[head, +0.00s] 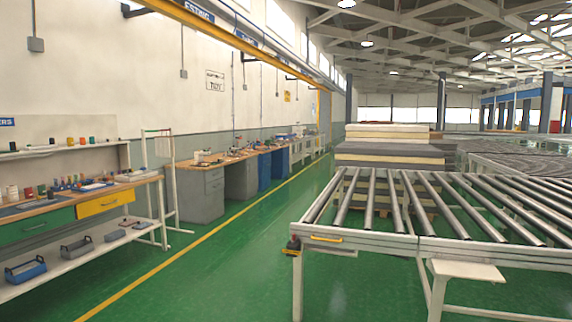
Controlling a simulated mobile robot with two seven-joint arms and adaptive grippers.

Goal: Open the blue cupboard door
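A blue cupboard (264,171) stands under the long workbench along the left wall, some way off. A second, brighter blue unit (280,163) stands just behind it. Both are small in the head view, and their fronts face the aisle at a steep angle. I cannot make out a handle or a door gap. Neither of my grippers is in the head view.
A roller conveyor (420,243) fills the right foreground. A workbench with drawers (75,217) and a rail stand (166,190) are at the left. Grey cabinets (201,192) precede the blue ones. Stacked mattresses (388,152) stand beyond. The green aisle (230,260) is clear.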

